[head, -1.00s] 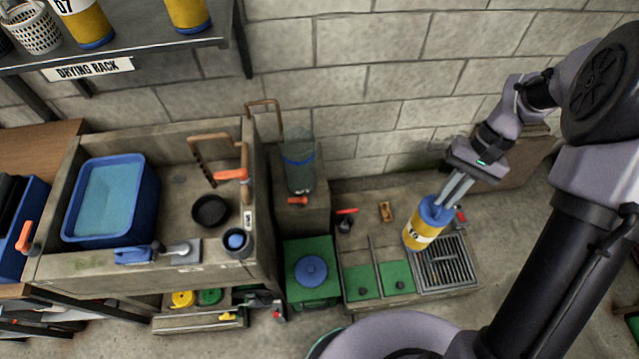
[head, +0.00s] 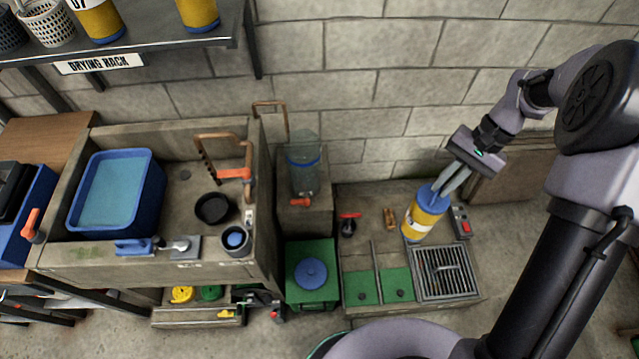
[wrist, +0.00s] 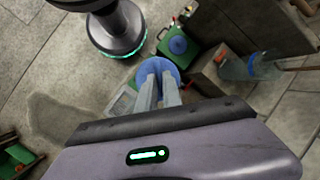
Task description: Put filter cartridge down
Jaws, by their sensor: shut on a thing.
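The filter cartridge (head: 424,219) is yellow with blue end caps and a pale label band. It is slightly tilted in the head view, over the back edge of the metal grate (head: 444,272). I cannot tell whether its bottom touches anything. My gripper (head: 447,188) comes from the upper right and is shut on its blue top cap. In the wrist view my gripper's fingers (wrist: 157,88) meet the blue top of the filter cartridge (wrist: 158,66), which hides most of its body.
Left of the grate are two green panels (head: 379,288). A small grey box with a red button (head: 461,222) stands right of the cartridge. A wooden brush (head: 390,218) and a red-handled valve (head: 348,224) lie left. A clear blue-banded canister (head: 303,167) stands on a block.

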